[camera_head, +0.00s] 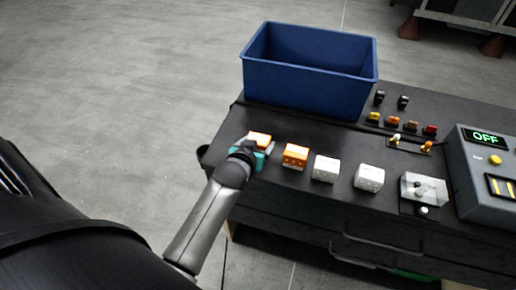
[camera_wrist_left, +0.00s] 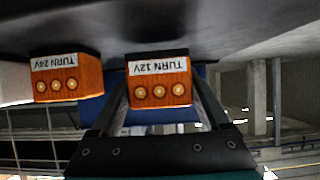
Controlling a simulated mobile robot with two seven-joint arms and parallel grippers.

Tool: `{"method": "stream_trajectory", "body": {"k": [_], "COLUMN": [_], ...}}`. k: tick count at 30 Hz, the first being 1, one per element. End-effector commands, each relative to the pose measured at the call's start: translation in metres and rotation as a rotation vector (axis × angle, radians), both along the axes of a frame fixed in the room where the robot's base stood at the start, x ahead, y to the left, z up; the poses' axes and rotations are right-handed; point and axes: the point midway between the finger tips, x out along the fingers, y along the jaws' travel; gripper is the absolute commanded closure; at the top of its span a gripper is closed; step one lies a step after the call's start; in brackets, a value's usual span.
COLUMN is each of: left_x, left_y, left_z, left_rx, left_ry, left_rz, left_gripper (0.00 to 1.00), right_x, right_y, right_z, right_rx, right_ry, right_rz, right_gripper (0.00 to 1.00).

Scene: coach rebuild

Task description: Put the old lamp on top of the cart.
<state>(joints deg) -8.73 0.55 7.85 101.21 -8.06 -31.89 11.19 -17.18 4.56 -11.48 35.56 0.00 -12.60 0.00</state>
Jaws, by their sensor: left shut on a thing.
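A row of small boxed lamps stands on the black cart top (camera_head: 228,152). My left gripper (camera_head: 253,150) is at the left end of the row, shut on an orange lamp (camera_head: 260,137). In the left wrist view this lamp (camera_wrist_left: 158,93) sits between the fingers, upside down in the picture, with the label TURN 12V. It appears to be at the cart top; I cannot tell if it is lifted. A second orange lamp (camera_head: 295,156), labelled TURN 24V, stands beside it. Nothing marks which lamp is the old one. My right gripper is not in view.
A blue bin (camera_head: 305,88) stands behind the row. Two white boxes (camera_head: 325,169) (camera_head: 369,178) and a clear-covered fixture (camera_head: 423,189) continue the row rightward. A grey tester reading OFF (camera_head: 480,175) is at the right. Small coloured parts (camera_head: 392,122) lie behind.

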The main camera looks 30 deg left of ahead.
Motion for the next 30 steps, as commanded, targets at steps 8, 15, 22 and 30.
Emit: {"method": "stream_trajectory", "body": {"k": [8, 15, 22, 30], "left_x": [0.0007, 0.0006, 0.0003, 0.0003], "left_y": [0.0002, 0.0, 0.0, 0.0001], "left_z": [-0.0111, -0.0151, -0.0146, -0.0101], "left_rx": [0.001, 0.001, 0.0, 0.001], "left_ry": [-0.004, -0.004, -0.002, -0.002], "left_rz": [0.0, 0.0, 0.0, 0.0], "left_gripper": [0.82, 0.82, 0.0, 0.0], "right_x": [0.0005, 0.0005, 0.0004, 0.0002], "right_y": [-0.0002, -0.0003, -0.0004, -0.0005], "right_z": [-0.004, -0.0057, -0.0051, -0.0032], "right_rx": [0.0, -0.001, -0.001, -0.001], "right_ry": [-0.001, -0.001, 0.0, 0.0], "right_rz": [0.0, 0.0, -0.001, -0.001], "right_gripper": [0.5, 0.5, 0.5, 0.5]}}
